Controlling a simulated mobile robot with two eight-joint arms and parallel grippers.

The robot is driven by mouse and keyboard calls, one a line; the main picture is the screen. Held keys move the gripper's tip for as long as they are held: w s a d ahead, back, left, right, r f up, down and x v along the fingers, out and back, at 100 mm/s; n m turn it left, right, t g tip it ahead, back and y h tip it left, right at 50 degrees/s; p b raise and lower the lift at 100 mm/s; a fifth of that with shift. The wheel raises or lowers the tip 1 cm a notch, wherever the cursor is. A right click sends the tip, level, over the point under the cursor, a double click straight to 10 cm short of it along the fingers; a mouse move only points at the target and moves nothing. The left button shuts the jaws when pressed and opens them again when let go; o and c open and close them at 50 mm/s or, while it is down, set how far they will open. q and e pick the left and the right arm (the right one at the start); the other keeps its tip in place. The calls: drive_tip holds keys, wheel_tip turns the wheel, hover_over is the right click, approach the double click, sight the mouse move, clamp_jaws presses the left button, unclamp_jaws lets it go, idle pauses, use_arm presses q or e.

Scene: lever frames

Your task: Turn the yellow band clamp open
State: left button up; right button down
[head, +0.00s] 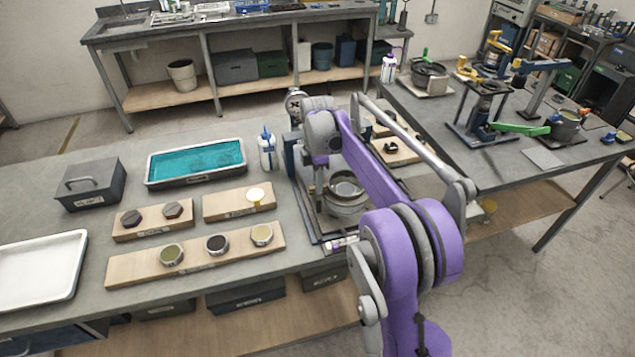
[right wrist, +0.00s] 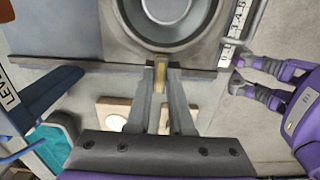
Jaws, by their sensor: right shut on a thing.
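The yellow band clamp's lever (right wrist: 160,77) shows in the right wrist view as a short, narrow yellow bar. My right gripper (right wrist: 160,72) is shut on it, with one finger along each side. The bar lies beside a round grey vessel (right wrist: 170,12). In the head view this vessel (head: 346,191) stands on a dark frame at the table's right end. My purple right arm hides the yellow clamp there. My left gripper (right wrist: 234,76) shows at the right of the right wrist view, fingers apart and empty, clear of the vessel.
Left of the vessel are wooden boards with round pieces (head: 195,257), a teal tray (head: 196,162), a dark lidded box (head: 91,184) and a white bottle (head: 267,150). A white tray (head: 38,268) lies far left. Another bench (head: 470,150) with tools stands at right.

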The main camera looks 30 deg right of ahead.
drive_tip(key=shift+m, duration=0.3)
drive_tip(key=m, duration=0.4)
drive_tip(key=shift+s, duration=0.1)
drive_tip(key=m, duration=0.4)
drive_tip(key=shift+a+m, duration=0.1)
drive_tip(key=shift+m, duration=0.3)
drive_tip(key=m, duration=0.4)
drive_tip(key=shift+m, duration=0.3)
drive_tip(key=shift+a+m, duration=0.1)
drive_tip(key=shift+m, duration=1.8)
drive_tip(key=c, duration=0.8)
unclamp_jaws()
